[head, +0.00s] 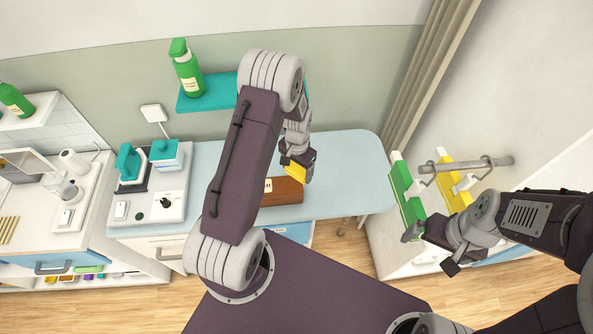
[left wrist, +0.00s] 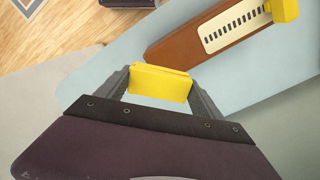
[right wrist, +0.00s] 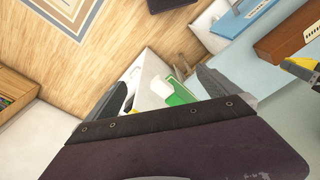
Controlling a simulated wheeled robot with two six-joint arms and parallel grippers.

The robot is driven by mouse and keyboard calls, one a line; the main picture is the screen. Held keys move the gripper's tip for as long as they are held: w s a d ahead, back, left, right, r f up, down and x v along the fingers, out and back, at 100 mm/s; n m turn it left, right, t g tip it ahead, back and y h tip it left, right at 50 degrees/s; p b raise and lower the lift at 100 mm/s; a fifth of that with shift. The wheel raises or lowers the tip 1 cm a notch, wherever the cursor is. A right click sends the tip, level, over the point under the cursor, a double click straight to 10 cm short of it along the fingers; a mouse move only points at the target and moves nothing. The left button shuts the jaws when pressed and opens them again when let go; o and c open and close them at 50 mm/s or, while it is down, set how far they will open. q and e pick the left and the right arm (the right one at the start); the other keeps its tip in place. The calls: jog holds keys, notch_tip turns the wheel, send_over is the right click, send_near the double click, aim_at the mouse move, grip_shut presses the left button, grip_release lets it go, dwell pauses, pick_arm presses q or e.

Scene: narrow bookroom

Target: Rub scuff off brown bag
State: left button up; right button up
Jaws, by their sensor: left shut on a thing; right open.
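A brown block-like piece (head: 285,192), seemingly the brown bag, lies on the pale blue counter. In the left wrist view it (left wrist: 170,45) carries a cream strip with dark bars and a yellow block (left wrist: 284,10) at one end. My left gripper (head: 298,168) is shut on a yellow block (left wrist: 160,83), beside the brown piece in the picture; whether they touch I cannot tell. Part of the brown piece is out of the left wrist frame. No scuff can be made out. My right gripper (right wrist: 163,86) is open and empty, away from the counter at the right.
A teal shelf (head: 215,100) with a green bottle (head: 187,70) is above the counter (head: 350,165). A white unit with a teal-handled item (head: 130,162) stands left. Green (head: 405,195) and yellow (head: 455,180) pieces hang from a rail near my right gripper. The counter's right end is clear.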

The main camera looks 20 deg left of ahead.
pick_arm(q)
jog(key=shift+w+d+r+p, duration=0.2)
jog(key=shift+r+p, duration=0.2)
jog(key=shift+r, duration=0.25)
jog(key=shift+w+d+r+p, duration=0.15)
jog(key=shift+r+p, duration=0.2)
jog(key=shift+r, duration=0.25)
jog(key=shift+s+r, duration=0.15)
jog(key=shift+a, duration=0.1)
jog(key=shift+s+a, duration=0.15)
